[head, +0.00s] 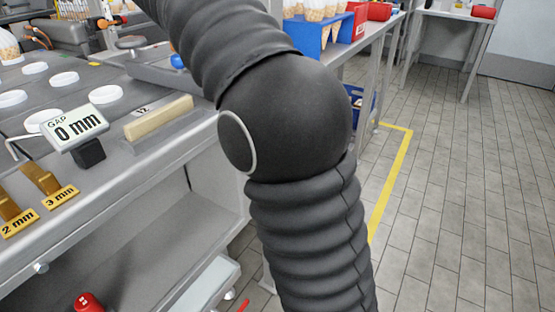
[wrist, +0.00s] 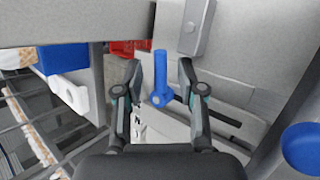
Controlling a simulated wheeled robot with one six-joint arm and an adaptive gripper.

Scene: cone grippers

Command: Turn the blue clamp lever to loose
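The blue clamp lever (wrist: 160,65) shows in the wrist view as a short blue bar rising from a round hub at its lower end. My gripper (wrist: 160,72) is open, with one dark finger on each side of the lever. Gaps show between the lever and both fingers, and I cannot tell how far the fingers are from it in depth. In the head view my black arm fills the middle, and neither my gripper nor, for certain, the lever can be made out there.
A blue round knob (wrist: 303,148) is at the wrist view's lower right. In the head view, a display (head: 76,128) reads "GAP 0 mm" beside brass 2 mm and 3 mm gauges and a wooden-looking bar (head: 158,117). A blue rack of cones (head: 325,32) stands behind. Floor at right is clear.

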